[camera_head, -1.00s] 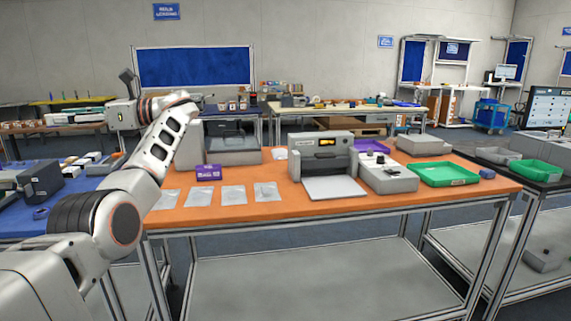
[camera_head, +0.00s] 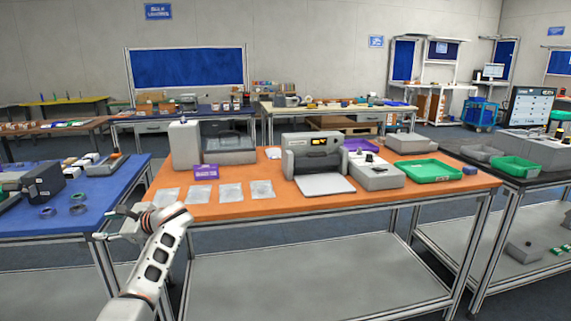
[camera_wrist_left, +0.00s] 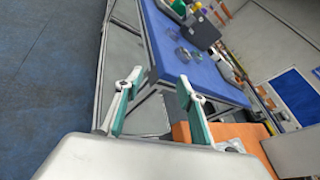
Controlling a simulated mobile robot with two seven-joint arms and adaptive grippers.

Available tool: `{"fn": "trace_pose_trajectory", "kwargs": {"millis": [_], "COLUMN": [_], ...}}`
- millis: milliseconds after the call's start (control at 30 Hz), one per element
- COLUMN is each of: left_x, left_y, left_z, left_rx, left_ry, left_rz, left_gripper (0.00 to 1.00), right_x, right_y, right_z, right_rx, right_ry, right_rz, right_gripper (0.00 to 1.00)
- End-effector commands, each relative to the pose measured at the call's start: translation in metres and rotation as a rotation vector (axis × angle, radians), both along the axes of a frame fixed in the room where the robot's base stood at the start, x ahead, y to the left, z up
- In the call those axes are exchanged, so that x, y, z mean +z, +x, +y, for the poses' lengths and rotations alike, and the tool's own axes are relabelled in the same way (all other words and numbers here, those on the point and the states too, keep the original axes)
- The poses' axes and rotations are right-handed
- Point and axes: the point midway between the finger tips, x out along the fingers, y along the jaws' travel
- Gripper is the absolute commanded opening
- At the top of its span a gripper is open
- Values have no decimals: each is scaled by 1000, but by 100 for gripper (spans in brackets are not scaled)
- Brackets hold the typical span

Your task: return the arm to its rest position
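My left gripper (camera_head: 108,224) is in front of the gap between the blue table and the orange table, at about the height of their front edges. In the left wrist view my left gripper (camera_wrist_left: 159,82) shows two green-padded fingers spread apart with nothing between them. My left arm (camera_head: 158,258) comes up from the bottom left of the head view, bent, with the hand pointing left. My right arm and gripper are not in view.
The orange table (camera_head: 270,206) carries several clear bags, a label printer (camera_head: 312,160), a grey box (camera_head: 376,176) and a green tray (camera_head: 432,170). The blue table (camera_head: 100,205) stands left, close to the gripper. Open floor shows in the left wrist view.

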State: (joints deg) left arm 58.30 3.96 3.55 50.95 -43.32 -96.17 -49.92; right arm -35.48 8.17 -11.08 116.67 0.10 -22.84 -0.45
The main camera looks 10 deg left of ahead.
Motion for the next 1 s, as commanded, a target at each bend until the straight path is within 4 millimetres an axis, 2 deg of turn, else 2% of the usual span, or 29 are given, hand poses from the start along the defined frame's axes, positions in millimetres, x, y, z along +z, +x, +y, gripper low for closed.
{"fn": "trace_pose_trajectory", "kwargs": {"millis": [33,200,367,500,567,700,800,900,1000], "left_x": [-27,-117,-193,-250,-271,-311,-330,-341,-344], "left_y": [-3,-14,-39,-71,-89,-136,-175,-217,-262], "left_z": [-5,-32,-68,-108,-128,-177,-214,-251,-288], "left_rx": [-34,-145,-231,-284,-298,-308,-292,-256,-197], "left_ry": [-32,-178,-348,-525,-608,-816,-975,-1140,-1308], "left_rz": [-42,-201,-343,-460,-510,-618,-692,-764,-833], "left_gripper": [39,39,39,39,39,39,39,39,39], "right_x": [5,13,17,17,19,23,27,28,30], "right_y": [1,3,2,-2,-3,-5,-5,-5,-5], "right_z": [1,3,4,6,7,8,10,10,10], "right_rx": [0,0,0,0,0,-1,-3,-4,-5], "right_ry": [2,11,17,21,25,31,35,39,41], "right_rz": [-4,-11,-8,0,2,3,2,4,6], "right_gripper": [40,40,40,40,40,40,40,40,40]}}
